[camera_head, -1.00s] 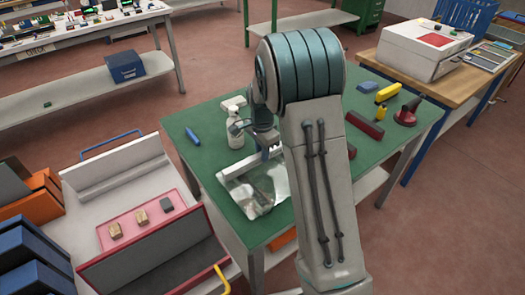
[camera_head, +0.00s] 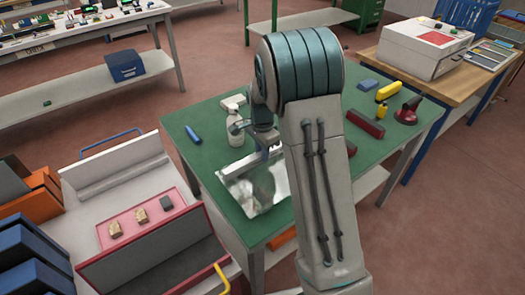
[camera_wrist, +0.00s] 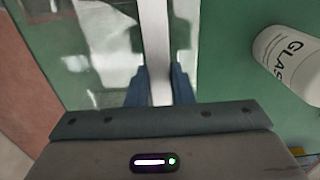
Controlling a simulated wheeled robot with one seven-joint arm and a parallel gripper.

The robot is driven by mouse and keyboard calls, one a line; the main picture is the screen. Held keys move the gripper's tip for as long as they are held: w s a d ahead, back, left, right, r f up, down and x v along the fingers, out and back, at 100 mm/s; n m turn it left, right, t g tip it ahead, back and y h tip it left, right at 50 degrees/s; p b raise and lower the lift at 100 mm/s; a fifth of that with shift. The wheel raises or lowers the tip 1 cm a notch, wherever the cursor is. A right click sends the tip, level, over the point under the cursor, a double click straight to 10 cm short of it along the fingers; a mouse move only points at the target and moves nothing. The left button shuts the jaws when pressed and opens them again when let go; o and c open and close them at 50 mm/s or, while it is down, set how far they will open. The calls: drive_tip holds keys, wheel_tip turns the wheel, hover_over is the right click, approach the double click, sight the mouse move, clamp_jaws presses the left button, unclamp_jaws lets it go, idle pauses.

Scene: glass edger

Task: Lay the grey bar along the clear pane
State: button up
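The clear pane (camera_head: 262,190) lies flat on the green table, with bright reflections in it; it also shows in the wrist view (camera_wrist: 105,45). The grey bar (camera_wrist: 155,35) looks pale and runs away from me between the fingers of my gripper (camera_wrist: 160,80). Both fingers appear to press on its sides. In the head view the bar (camera_head: 238,168) is a pale strip along the pane's far edge. A narrow strip of pane seems to show beyond the bar. I cannot tell whether the bar touches the glass. My arm hides part of the pane and bar.
A white spray bottle (camera_head: 235,127) stands close behind the bar; its label shows in the wrist view (camera_wrist: 285,58). A blue object (camera_head: 193,135) lies at the left. A dark red block (camera_head: 365,124), yellow items and a red-based suction cup (camera_head: 407,112) are at the right.

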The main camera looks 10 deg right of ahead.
drive_tip(key=o, duration=0.4)
drive_tip(key=shift+o, duration=0.2)
wheel_tip(320, 180, up, 14)
idle(0.5)
drive_tip(key=s+n+t, duration=0.2)
drive_tip(key=s+n, duration=1.1)
drive_tip(key=s, duration=1.3)
drive_tip(key=shift+s+d+r+t, duration=0.15)
drive_tip(key=shift+s+r+t, duration=0.05)
drive_tip(key=shift+s+t, duration=0.2)
